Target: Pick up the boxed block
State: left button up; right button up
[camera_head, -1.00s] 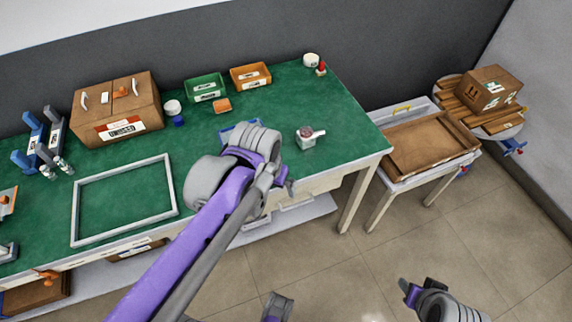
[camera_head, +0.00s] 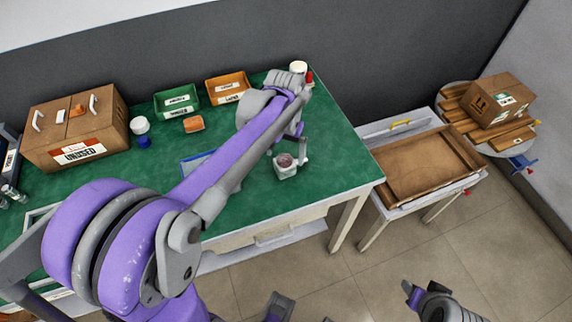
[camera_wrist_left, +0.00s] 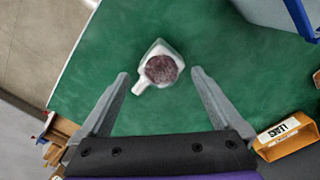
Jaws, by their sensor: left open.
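A small white block-shaped holder with a side spout or handle and a dark round top (camera_head: 287,167) stands on the green table near its front right edge. It also shows in the left wrist view (camera_wrist_left: 160,68). I cannot tell if this is the boxed block; no label is readable on it. My left gripper (camera_head: 288,150) is above it, pointing down. In the left wrist view the two fingers of my left gripper (camera_wrist_left: 160,75) are spread to either side of it, open and empty. My right wrist (camera_head: 432,300) shows at the bottom right; its jaws are unclear.
On the green table (camera_head: 235,215) stand a brown box marked UNUSED (camera_head: 75,125), a green bin (camera_head: 177,102), an orange bin (camera_head: 228,90) and a blue-edged tray (camera_head: 195,163). A side table holds a wooden tray (camera_head: 425,165). A cardboard box (camera_head: 497,100) sits beyond.

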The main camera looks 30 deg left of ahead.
aim_at(285, 157)
pick_arm(q)
jog(key=f, duration=0.4)
jog(key=shift+w+a+f, duration=0.1)
jog(key=shift+w+f, duration=0.05)
jog(key=shift+w, duration=0.05)
jog(key=c, duration=1.5)
